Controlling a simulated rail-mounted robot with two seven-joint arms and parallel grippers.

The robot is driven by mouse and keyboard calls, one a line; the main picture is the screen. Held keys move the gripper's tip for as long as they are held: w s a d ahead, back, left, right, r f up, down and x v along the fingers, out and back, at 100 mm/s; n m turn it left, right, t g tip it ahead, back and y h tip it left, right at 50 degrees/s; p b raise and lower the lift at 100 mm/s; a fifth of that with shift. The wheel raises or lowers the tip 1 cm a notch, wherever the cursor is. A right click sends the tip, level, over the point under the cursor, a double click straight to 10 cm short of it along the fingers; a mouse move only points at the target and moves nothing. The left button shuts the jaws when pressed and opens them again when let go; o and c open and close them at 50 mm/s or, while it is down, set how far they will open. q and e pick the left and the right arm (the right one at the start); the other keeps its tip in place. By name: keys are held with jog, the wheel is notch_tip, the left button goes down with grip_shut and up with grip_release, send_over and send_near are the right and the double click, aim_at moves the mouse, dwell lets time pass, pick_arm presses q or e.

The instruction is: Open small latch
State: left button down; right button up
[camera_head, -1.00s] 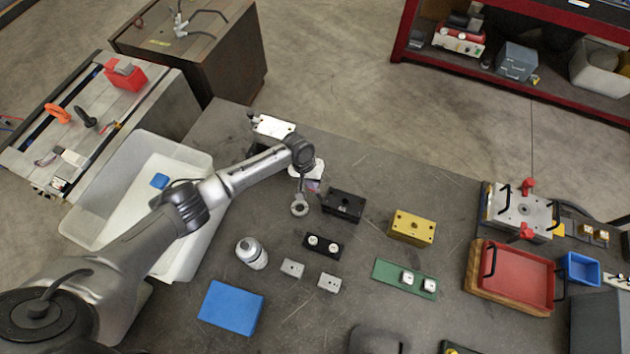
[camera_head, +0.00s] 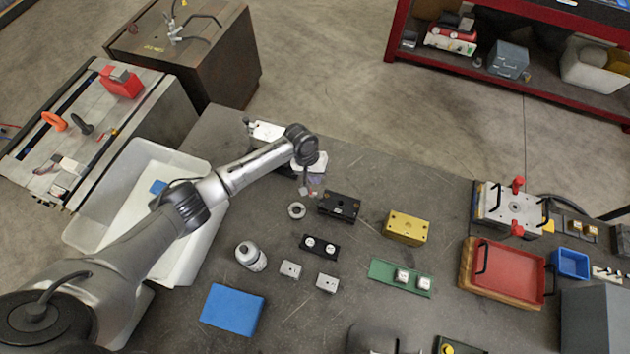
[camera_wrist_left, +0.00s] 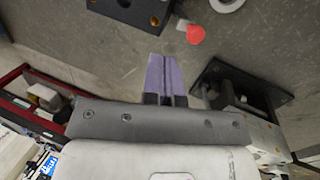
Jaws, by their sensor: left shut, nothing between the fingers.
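My left gripper (camera_head: 311,187) hangs over the back of the bench, to the left of a black block (camera_head: 339,207). In the left wrist view its purple fingers (camera_wrist_left: 165,74) are shut together with nothing between them. To their right, apart from them, is a dark fixture on a black plate (camera_wrist_left: 254,78), partly covered by the gripper body. A small red-tipped piece (camera_wrist_left: 195,34) lies beyond the fingertips. I cannot tell which part is the small latch. My right gripper is not in view.
A grey ring (camera_head: 296,210) lies beside the black block. A clear bin (camera_head: 88,210) is at the left.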

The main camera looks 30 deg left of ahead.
pick_arm(q)
jog(key=v, duration=0.6)
jog(key=shift+d+r+b, duration=0.2)
jog(key=shift+d+b, duration=0.1)
jog(key=shift+b, duration=0.05)
